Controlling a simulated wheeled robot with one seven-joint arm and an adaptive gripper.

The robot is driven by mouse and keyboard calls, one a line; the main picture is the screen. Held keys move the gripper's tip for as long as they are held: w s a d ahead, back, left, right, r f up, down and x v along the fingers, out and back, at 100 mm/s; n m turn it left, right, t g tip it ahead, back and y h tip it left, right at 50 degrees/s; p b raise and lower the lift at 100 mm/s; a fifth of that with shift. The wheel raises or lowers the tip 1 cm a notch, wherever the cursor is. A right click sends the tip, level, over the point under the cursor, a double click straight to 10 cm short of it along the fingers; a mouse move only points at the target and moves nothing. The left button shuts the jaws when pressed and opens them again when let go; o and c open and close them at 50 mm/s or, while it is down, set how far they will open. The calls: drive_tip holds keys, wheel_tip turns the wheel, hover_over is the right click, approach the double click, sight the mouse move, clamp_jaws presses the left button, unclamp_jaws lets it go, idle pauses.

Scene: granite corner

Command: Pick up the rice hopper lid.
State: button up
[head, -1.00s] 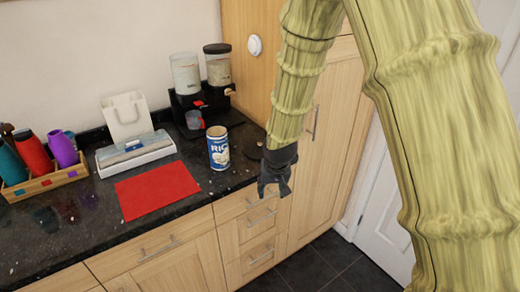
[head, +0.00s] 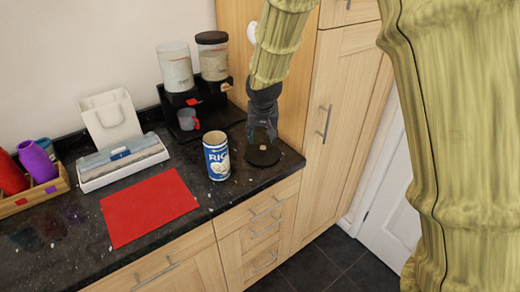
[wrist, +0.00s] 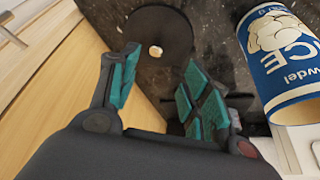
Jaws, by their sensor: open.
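The rice hopper lid (head: 263,157) is a dark round disc with a small pale knob, lying flat on the black counter near its right end. In the wrist view the lid (wrist: 148,32) is just beyond the fingertips, with its knob between their lines. My gripper (head: 262,133) is above the lid, fingers pointing down. In the wrist view my gripper (wrist: 160,66) is open and empty, its teal pads apart. The left hopper (head: 175,68) of the dispenser has an open top, and the right hopper (head: 213,62) wears a dark lid.
A blue rice can (head: 217,160) stands close left of the lid; it shows in the wrist view (wrist: 280,55). The black dispenser stand (head: 205,105) with a grey cup (head: 187,119) is behind. A tall wooden cabinet (head: 335,120) rises at right. A red mat (head: 150,207) lies left.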

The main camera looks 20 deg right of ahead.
sight(263, 147)
drive_tip(key=shift+p+x, duration=0.4)
drive_tip(key=shift+x, duration=1.8)
drive_tip(key=shift+w+d+f+p, duration=0.2)
drive_tip(key=shift+f+p, duration=0.1)
drive_tip(key=shift+f, duration=0.05)
drive_tip(key=shift+w+d+f+p, duration=0.2)
drive_tip(key=shift+w+f+p, duration=0.05)
drive_tip(key=shift+f, duration=0.15)
drive_tip(key=shift+p+x, duration=0.45)
drive_tip(key=shift+x, duration=1.25)
drive_tip(key=c, duration=1.1)
